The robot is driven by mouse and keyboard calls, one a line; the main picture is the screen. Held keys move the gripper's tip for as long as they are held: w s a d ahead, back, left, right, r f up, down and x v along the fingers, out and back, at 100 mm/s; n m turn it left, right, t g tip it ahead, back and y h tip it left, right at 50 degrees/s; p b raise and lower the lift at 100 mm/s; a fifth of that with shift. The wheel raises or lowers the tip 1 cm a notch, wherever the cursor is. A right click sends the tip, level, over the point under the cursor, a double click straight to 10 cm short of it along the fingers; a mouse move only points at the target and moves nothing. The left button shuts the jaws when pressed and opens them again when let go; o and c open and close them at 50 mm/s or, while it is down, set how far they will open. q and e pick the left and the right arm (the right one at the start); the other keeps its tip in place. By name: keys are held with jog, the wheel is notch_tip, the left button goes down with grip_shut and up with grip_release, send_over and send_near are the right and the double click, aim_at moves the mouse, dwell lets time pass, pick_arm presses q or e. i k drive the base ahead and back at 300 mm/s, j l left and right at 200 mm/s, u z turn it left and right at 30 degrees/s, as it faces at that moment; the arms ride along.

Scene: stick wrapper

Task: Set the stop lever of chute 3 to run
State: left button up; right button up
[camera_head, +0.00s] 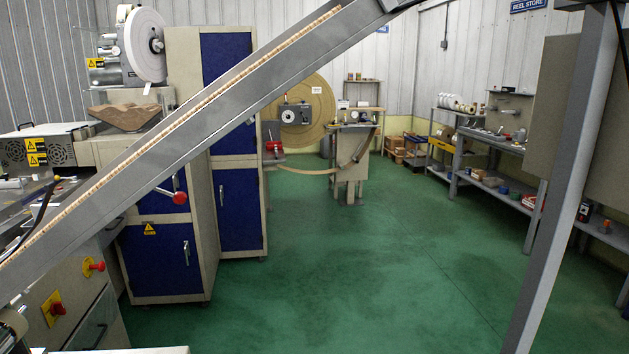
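A long grey chute (215,88), its channel lined with a row of pale sticks, slopes from the lower left up to the top middle. A lever with a red knob (180,197) sticks out below the chute, in front of a blue cabinet door. No chute number is readable, so I cannot tell whether this is the stop lever of chute 3 or which setting it has. Another red knob (97,266) on a yellow plate and a red rotary switch (56,309) are on the machine at the lower left. Neither of my grippers is in view.
Blue-doored cabinets (153,262) stand behind the chute. A grey post (563,190) rises at the right. A shelf bench (492,190) runs along the right wall. A large reel (300,110) stands at the back. The green floor (370,265) is clear in the middle.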

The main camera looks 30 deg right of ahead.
aim_at(179, 198)
jog(key=z, duration=0.65)
jog(key=l+z, duration=0.1)
jog(key=z, duration=1.15)
jog(key=l+z, duration=0.1)
jog(key=z, duration=1.15)
jog(key=i+z, duration=0.1)
jog(key=z, duration=1.8)
jog(key=j+z, duration=0.15)
jog(key=z, duration=0.2)
jog(key=i+j+z, duration=0.1)
jog(key=z, duration=0.2)
jog(key=j+u, duration=0.5)
jog(key=k+j+u, duration=0.1)
jog(key=j+u, duration=0.2)
jog(key=u, duration=0.15)
jog(key=j+u, duration=0.4)
jog(key=k+j+u, duration=0.1)
jog(key=j+u, duration=0.2)
jog(key=u, duration=0.15)
jog(key=j+u, duration=0.1)
jog(key=j, duration=1.3)
jog(key=j+z, duration=0.1)
jog(key=j, duration=0.55)
jog(key=j+u, duration=0.1)
jog(key=u, duration=0.25)
jog(key=j+u, duration=0.1)
jog(key=u, duration=0.25)
jog(key=j+u, duration=0.1)
jog(key=u, duration=0.25)
